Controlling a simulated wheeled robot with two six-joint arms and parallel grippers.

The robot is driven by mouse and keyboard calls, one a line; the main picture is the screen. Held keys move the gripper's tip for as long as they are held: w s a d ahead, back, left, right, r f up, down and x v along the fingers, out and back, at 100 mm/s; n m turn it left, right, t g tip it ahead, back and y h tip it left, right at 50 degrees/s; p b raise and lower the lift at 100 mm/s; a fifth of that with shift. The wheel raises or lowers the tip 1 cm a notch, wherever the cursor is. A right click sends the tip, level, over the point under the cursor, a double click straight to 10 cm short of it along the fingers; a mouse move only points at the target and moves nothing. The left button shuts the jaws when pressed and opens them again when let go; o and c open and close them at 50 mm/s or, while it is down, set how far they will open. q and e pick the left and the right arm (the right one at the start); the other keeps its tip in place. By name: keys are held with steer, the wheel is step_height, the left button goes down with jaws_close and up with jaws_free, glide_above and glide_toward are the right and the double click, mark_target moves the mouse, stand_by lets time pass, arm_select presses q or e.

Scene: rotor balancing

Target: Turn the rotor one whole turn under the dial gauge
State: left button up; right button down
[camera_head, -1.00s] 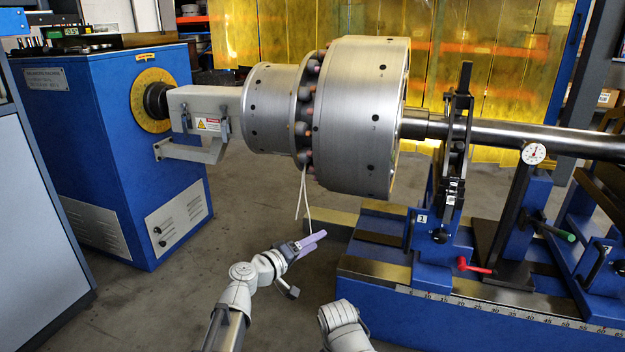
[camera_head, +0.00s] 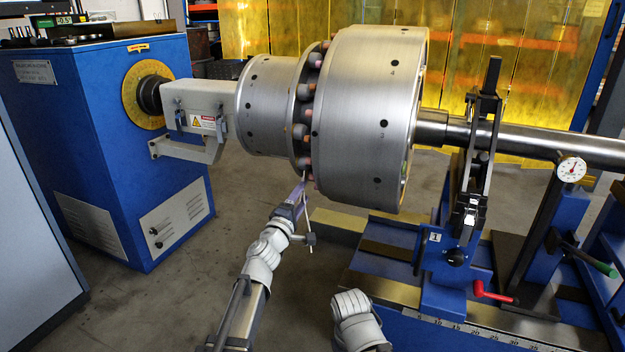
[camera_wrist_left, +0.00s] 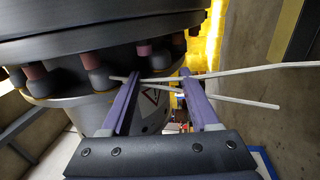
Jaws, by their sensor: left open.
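The steel rotor (camera_head: 365,115) lies level on the balancing machine, its larger drum to the right. A ring of bolts (camera_head: 303,132) runs round its flange, and a pale cord (camera_head: 308,232) hangs from the underside there. The dial gauge (camera_head: 571,169) stands at the right near the shaft (camera_head: 540,139). My left gripper (camera_head: 299,188) is just below the bolt ring. In the left wrist view its purple fingers (camera_wrist_left: 158,98) are apart, with the cord (camera_wrist_left: 230,72) running across between them near the bolts. My right arm's end shows at the bottom, its gripper out of view.
A blue headstock (camera_head: 130,150) with a yellow graduated disc (camera_head: 140,95) drives the rotor's left end through a grey coupling (camera_head: 196,108). A blue bearing stand (camera_head: 458,260) with a red handle (camera_head: 490,291) stands right of the rotor. The floor left of my arm is clear.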

mark_target(312, 179)
arm_select(q)
steer(key=p+x, duration=0.1)
steer(key=x, duration=0.6)
steer(key=shift+w, duration=0.1)
steer(key=shift+c, duration=0.4)
jaws_close()
stand_by(0.8)
